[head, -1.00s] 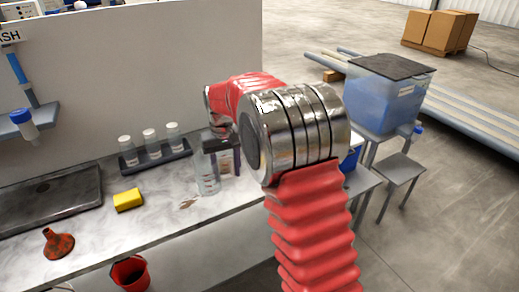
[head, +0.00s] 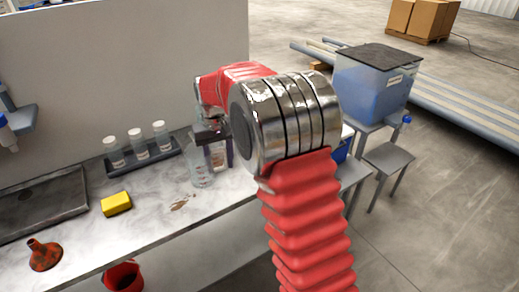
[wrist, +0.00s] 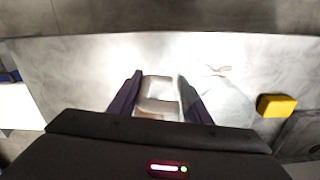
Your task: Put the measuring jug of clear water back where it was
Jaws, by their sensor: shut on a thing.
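The clear measuring jug (head: 200,174) is at the back part of the marble counter, right of the bottle rack. My gripper (head: 211,138) is at the jug's upper part, its dark fingers shut on it. I cannot tell whether the jug's base touches the counter. In the wrist view my gripper (wrist: 158,98) shows its two fingers with pale, see-through shapes between and beside them; the jug's outline is hard to make out there. My red arm hides the counter to the right.
A rack (head: 145,161) holds several white-capped bottles. A yellow sponge (head: 116,203), a brown stain (head: 180,206), a rusty funnel (head: 45,255) and a dark tray (head: 42,202) are on the counter. A wall (head: 120,65) stands behind. A blue tank (head: 372,88) stands right.

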